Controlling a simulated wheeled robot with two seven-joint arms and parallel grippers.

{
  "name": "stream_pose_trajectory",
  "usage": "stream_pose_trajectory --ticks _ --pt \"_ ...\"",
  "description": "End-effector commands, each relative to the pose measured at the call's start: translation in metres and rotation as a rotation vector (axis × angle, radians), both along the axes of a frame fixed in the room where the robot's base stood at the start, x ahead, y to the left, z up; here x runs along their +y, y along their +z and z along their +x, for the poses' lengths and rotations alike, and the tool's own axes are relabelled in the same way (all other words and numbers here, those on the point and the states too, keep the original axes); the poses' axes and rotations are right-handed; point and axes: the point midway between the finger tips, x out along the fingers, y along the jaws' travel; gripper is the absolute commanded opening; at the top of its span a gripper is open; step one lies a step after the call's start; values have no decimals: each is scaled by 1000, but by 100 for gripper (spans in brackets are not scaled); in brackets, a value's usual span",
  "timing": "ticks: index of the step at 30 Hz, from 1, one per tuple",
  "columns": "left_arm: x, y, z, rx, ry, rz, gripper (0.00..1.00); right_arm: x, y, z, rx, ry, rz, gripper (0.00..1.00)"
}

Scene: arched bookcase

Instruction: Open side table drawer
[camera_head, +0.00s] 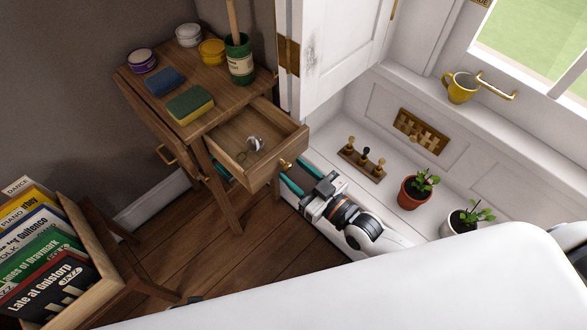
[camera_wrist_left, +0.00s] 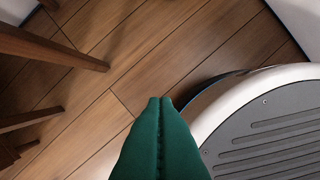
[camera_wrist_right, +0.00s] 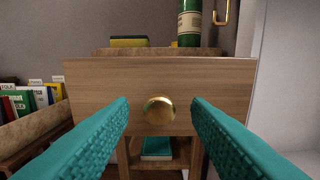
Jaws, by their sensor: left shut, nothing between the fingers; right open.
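The wooden side table (camera_head: 150,107) stands in the corner. Its drawer (camera_head: 281,164) is pulled out, and a small shiny object (camera_head: 255,143) lies inside it. The drawer front also shows in the right wrist view (camera_wrist_right: 95,88), with a round brass knob (camera_wrist_right: 159,110) in its middle. My right gripper (camera_head: 291,174) is open at the drawer front. In the right wrist view its teal fingers (camera_wrist_right: 160,112) stand apart on either side of the knob, with no clear contact. My left gripper (camera_wrist_left: 160,102) is shut and empty above the floor, seen only in the left wrist view.
A blue sponge (camera_head: 165,81), a green and yellow sponge (camera_head: 190,104), several small tubs and a green can (camera_head: 240,62) stand on the tabletop. A white cabinet door (camera_head: 330,50) hangs close beside the drawer. A record crate (camera_head: 82,250) stands at lower left. Potted plants (camera_head: 415,190) stand at right.

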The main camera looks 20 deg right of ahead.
Motion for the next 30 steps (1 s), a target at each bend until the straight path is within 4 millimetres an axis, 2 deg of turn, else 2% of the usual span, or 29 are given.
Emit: stream_pose_trajectory --ticks 9,15,21,30 --pt "1 -19 -17 21 -4 0 0 -33 0 -60 5 2 -3 44" --pt "2 -25 -22 25 -5 2 0 -48 0 -85 3 2 -3 44" --pt "3 -28 -24 24 -5 3 0 -53 0 -93 -1 2 -1 44" --pt "3 -29 -23 26 -5 3 0 -53 0 -92 -1 1 -1 44"
